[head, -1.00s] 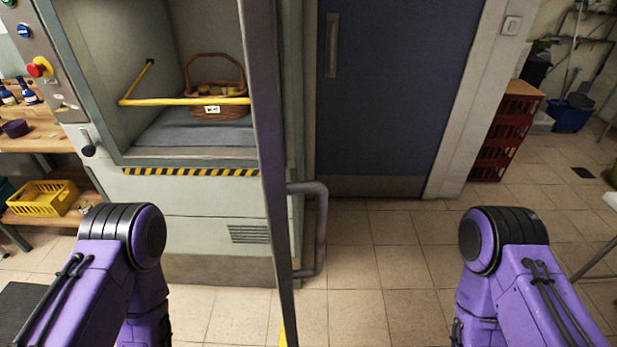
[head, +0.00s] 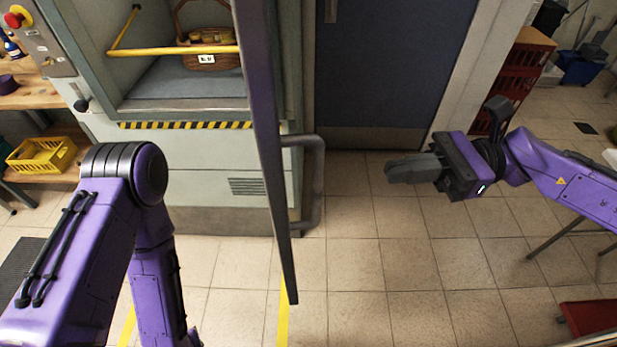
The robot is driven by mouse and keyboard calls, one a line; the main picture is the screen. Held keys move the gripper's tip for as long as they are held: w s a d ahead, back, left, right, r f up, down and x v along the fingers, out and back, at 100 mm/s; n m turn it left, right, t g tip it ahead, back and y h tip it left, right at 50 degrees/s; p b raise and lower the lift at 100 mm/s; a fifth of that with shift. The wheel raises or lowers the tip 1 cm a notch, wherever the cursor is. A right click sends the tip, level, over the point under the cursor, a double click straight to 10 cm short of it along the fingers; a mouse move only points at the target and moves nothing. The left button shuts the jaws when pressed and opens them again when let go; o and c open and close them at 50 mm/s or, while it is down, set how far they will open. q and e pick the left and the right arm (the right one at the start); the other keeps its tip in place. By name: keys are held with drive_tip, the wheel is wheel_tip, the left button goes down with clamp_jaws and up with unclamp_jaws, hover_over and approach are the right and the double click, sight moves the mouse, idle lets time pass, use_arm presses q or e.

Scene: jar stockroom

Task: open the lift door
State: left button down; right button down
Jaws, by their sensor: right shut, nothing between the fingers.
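The lift (head: 190,185) stands at the left, its upper compartment open to view. The lift door (head: 262,130) shows nearly edge-on as a tall dark panel swung out toward me. A grey bar handle (head: 319,180) is on the door's right side. My right gripper (head: 392,170) is shut and empty, to the right of the handle and apart from it, pointing left. My left arm comes in at the lower left, but its gripper is not in view.
A yellow bar (head: 175,50) crosses the lift opening, with a wicker basket (head: 212,62) behind it. A yellow crate (head: 42,155) is on the left shelf. A blue door (head: 375,75) is behind. Floor tiles are clear in the middle.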

sight(314, 181)
drive_tip(key=s+a+p, duration=0.1)
drive_tip(key=s+a, duration=0.1)
drive_tip(key=a, duration=1.1)
drive_tip(key=shift+a+f+p, duration=0.15)
drive_tip(key=shift+a+p, duration=0.15)
drive_tip(key=shift+p, duration=0.1)
drive_tip(key=shift+s, duration=0.1)
drive_tip(key=s+a+b, duration=0.1)
drive_tip(key=a+b, duration=0.1)
drive_tip(key=a, duration=0.7)
drive_tip(key=shift+s+a, duration=0.15)
drive_tip(key=shift+a, duration=0.05)
drive_tip(key=d, duration=0.3)
drive_tip(key=w+d, duration=0.1)
drive_tip(key=d, duration=0.3)
drive_tip(key=d+b, duration=0.1)
drive_tip(key=d, duration=0.2)
drive_tip(key=shift+w+d, duration=0.15)
drive_tip(key=shift+w, duration=0.25)
